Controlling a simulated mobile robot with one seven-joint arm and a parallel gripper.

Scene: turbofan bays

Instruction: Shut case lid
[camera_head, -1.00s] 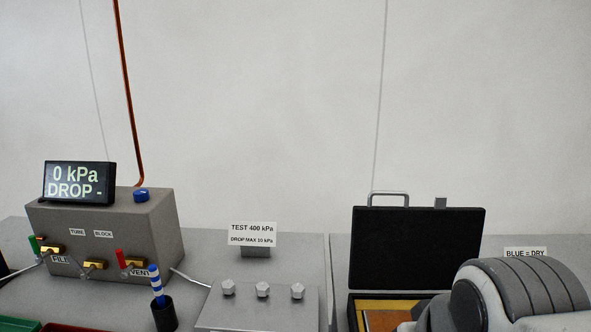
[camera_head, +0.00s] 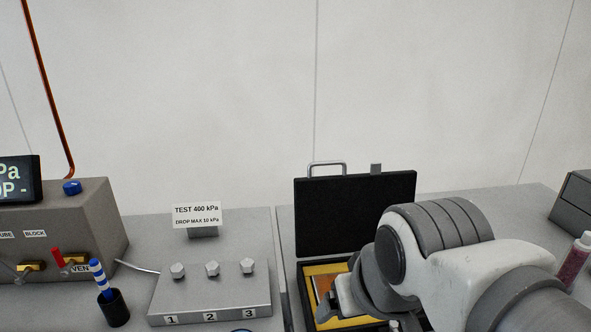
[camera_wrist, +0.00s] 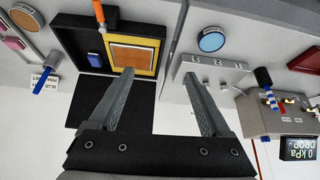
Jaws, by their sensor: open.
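The case has a black lid (camera_head: 355,215) standing open and upright behind its base, with a silver handle (camera_head: 327,165) on its top edge. The open base (camera_head: 292,302) holds yellow foam with a brown-orange panel, and my arm hides its right part in the head view. In the wrist view the lid (camera_wrist: 143,103) lies below the base (camera_wrist: 75,42) in the picture. My gripper (camera_wrist: 155,76) is open and empty, its fingers spread, the left one overlapping the lid in the picture. I see no contact with the lid.
A numbered block (camera_head: 210,292) with hex bolts stands left of the case. Farther left are a dark cup with a blue-striped stick (camera_head: 113,308) and a grey test box (camera_head: 75,215). A pink-filled tube (camera_head: 574,262) and a grey box (camera_head: 576,205) are at the right.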

